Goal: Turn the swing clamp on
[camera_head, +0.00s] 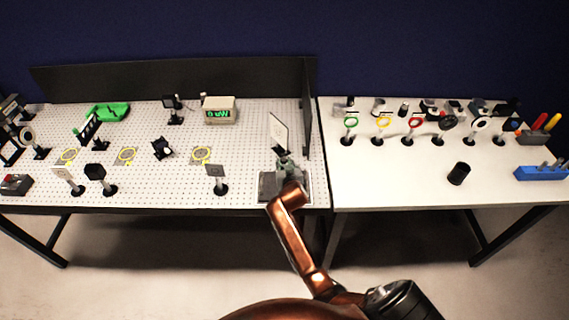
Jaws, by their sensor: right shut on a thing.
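My right arm reaches up from the bottom of the picture to a grey base plate (268,186) at the right front of the perforated board. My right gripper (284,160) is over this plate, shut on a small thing. The thing is mostly hidden by the gripper and wrist, and I cannot make out the swing clamp's shape or position. My left gripper does not show.
The perforated table (240,170) carries several posts, a power meter (219,110) and a green tray (108,112). Black panels border its back and right side. The white table (400,185) at right holds several mounted rings, a black cylinder (458,173) and a blue bin (541,173).

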